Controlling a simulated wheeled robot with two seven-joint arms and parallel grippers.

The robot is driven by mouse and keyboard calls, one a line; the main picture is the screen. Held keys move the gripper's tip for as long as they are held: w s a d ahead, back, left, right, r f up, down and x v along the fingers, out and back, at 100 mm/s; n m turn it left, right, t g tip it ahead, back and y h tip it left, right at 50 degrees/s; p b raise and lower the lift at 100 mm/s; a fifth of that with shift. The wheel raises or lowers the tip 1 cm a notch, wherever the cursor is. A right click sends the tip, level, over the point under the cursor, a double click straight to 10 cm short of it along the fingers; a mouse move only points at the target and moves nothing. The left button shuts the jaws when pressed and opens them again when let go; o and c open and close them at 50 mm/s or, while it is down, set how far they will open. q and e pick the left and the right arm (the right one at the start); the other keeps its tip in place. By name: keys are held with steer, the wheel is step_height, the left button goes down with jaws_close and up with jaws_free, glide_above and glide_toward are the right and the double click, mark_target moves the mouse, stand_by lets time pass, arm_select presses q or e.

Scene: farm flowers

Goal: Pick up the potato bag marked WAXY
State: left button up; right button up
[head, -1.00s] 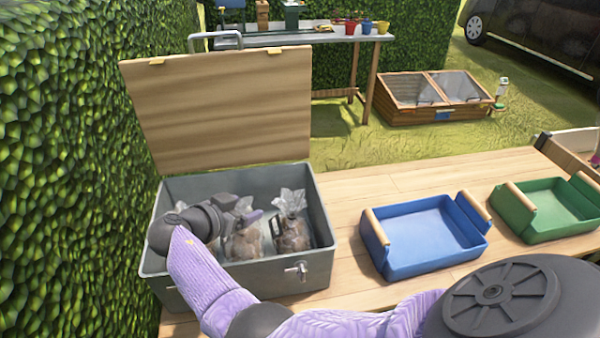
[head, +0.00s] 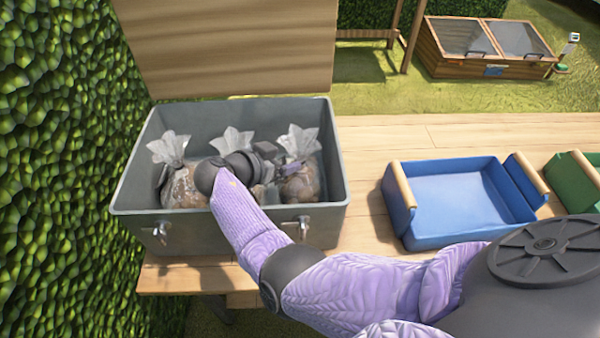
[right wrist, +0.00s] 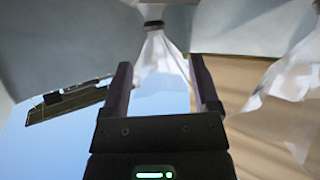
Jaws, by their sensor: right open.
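Three clear bags of brown potatoes stand in a grey box: a left bag (head: 183,185), a middle bag (head: 232,140) partly hidden by my right wrist, and a right bag (head: 303,183). No WAXY marking can be read on any of them. My right gripper (head: 288,170) is inside the box, in front of or against the right bag. In the right wrist view the gripper (right wrist: 162,90) is open, with a bag's gathered clear neck (right wrist: 160,55) showing between and beyond its fingers. My left gripper is out of view.
The grey box (head: 245,222) has walls on all sides and a raised wooden lid (head: 230,45) behind it. A blue tray (head: 450,240) and a green tray (head: 575,185) stand right of it on the wooden table. A hedge (head: 60,150) is close on the left.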

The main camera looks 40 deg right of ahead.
mark_target(297, 156)
steer(key=b+x, duration=0.1)
steer(key=x, duration=0.5)
steer(key=shift+s+d, duration=0.15)
steer(key=shift+d, duration=0.1)
jaws_close()
stand_by(0.6)
stand_by(0.3)
